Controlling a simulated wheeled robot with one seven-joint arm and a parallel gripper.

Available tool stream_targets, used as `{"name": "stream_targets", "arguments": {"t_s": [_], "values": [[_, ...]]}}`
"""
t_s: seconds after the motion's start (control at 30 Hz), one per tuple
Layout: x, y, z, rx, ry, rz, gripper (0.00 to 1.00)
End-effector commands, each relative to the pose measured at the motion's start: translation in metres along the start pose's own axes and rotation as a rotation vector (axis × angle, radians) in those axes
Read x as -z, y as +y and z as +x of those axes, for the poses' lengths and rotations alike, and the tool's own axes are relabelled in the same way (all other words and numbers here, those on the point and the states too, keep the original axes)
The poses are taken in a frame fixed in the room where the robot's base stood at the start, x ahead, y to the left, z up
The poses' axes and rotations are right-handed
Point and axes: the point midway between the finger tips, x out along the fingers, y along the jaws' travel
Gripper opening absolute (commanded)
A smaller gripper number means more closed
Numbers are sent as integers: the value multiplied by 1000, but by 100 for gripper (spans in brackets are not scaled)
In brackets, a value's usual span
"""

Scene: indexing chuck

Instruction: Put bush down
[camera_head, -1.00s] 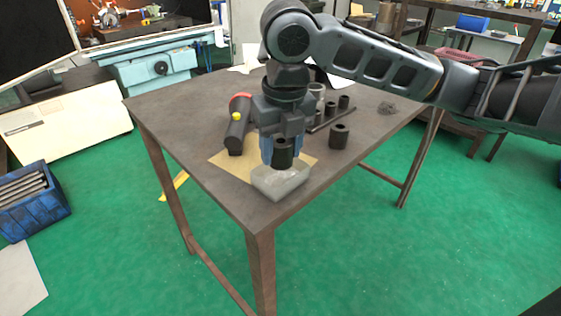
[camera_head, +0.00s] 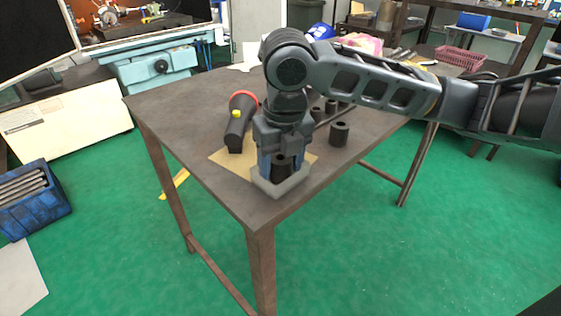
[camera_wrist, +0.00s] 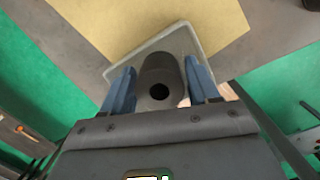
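A dark cylindrical bush (camera_head: 281,167) with a round hole in its end is between the blue fingers of my gripper (camera_head: 280,172). In the wrist view the bush (camera_wrist: 160,80) has a finger close against each side, and my gripper (camera_wrist: 161,88) looks shut on it. The bush is down within the small grey tray (camera_head: 292,189) at the table's near corner. The tray rim also shows around it in the wrist view (camera_wrist: 140,50). The bush's lower end is hidden, so I cannot tell whether it touches the tray floor.
The tray stands at a tan sheet (camera_head: 222,161) on the brown table (camera_head: 190,115). A dark torch-like tool with a red ring (camera_head: 238,130) lies left of my gripper. Another dark bush (camera_head: 340,133) and several smaller cylinders stand to the right and behind. The table's left side is clear.

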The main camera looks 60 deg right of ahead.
Motion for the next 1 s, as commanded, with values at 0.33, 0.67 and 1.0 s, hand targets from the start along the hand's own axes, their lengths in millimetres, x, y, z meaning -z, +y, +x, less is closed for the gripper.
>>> {"name": "stream_targets", "arguments": {"t_s": [0.33, 0.67, 1.0], "values": [[-1, 0, -13, 0, -1, -1, 60], [-1, 0, -81, 0, -3, -2, 60], [-1, 0, -121, 1, -1, -1, 60]]}}
